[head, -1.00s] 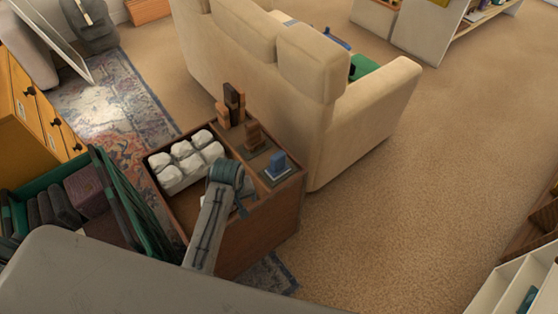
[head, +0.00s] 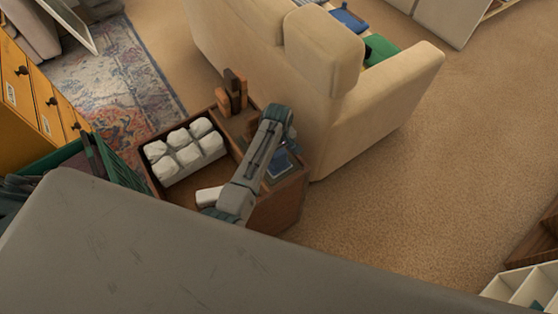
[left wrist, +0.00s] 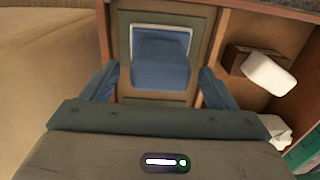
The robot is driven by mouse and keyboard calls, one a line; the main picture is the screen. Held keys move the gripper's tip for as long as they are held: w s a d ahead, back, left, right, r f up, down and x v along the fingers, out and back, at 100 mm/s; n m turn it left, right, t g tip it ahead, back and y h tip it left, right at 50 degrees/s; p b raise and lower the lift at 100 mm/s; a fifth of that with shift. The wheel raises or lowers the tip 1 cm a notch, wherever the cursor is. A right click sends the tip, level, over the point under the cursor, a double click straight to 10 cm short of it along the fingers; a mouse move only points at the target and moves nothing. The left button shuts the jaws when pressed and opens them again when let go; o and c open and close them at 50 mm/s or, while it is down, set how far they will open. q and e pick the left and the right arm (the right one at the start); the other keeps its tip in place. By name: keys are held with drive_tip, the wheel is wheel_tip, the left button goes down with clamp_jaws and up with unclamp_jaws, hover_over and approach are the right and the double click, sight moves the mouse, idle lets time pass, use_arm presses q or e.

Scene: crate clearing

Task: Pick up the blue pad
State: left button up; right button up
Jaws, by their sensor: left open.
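The blue pad (head: 280,164) is on a small dark plate on the right part of a wooden crate top. In the left wrist view the blue pad (left wrist: 160,68) has a pale rim along its far edge and lies between my fingers. My left gripper (left wrist: 160,80) is open, with one blue-grey finger on each side of the pad and a gap to both. In the head view my left gripper (head: 287,143) hangs over the pad's far side, and my arm covers part of the plate. My right gripper is not in view.
The wooden crate (head: 290,205) also holds several white lumpy items (head: 185,150) and a white piece (head: 208,196). Upright brown blocks (head: 232,92) stand at its back corner. A beige sofa (head: 340,120) is close behind. Open carpet lies to the right.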

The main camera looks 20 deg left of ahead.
sight(280, 164)
use_arm(q)
wheel_tip(280, 164, down, 3)
drive_tip(key=shift+s+d+f+p, duration=0.1)
drive_tip(key=shift+p, duration=0.3)
drive_tip(key=shift+f, duration=0.65)
drive_tip(key=c, duration=1.5)
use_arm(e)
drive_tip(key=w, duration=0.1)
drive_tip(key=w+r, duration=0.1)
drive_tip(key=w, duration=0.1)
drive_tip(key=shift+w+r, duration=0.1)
